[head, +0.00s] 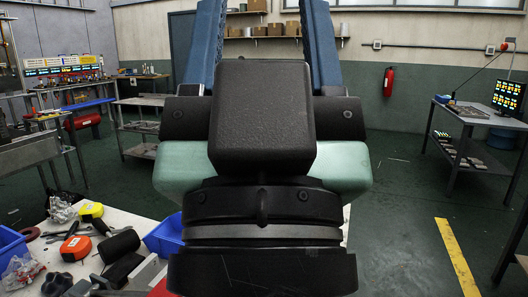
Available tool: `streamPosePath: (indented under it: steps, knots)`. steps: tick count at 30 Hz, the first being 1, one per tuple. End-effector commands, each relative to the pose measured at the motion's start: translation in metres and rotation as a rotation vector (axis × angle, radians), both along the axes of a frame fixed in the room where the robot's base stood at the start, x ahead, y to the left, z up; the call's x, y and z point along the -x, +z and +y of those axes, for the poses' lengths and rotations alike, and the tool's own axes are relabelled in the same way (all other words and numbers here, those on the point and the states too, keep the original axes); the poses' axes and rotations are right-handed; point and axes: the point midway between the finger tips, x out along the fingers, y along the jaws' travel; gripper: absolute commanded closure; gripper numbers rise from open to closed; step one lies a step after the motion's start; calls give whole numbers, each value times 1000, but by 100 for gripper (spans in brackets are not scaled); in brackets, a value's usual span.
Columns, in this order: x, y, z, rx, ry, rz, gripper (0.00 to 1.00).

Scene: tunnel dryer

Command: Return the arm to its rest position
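My own arm fills the middle of the head view, with a large black housing in front and two blue links rising behind it. A pale green part shows on both sides behind the black housing. My gripper is not in view, and I cannot see whether it holds anything. The arm hides the middle of the room and much of the near table.
A white table (50,251) at lower left holds a tape measure (91,211), an orange-black tool (75,248), blue bins (165,236) and clutter. A metal bench (479,117) with a monitor (508,97) stands at right. Green floor (398,232) is open at right, with a yellow line (456,256).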

Motion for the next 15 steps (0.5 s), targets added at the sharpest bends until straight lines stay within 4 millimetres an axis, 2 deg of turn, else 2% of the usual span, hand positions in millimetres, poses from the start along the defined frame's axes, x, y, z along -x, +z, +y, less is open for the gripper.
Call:
streamPosePath:
  steps: [1,15]
  knots:
    - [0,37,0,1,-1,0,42]
    - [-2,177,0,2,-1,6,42]
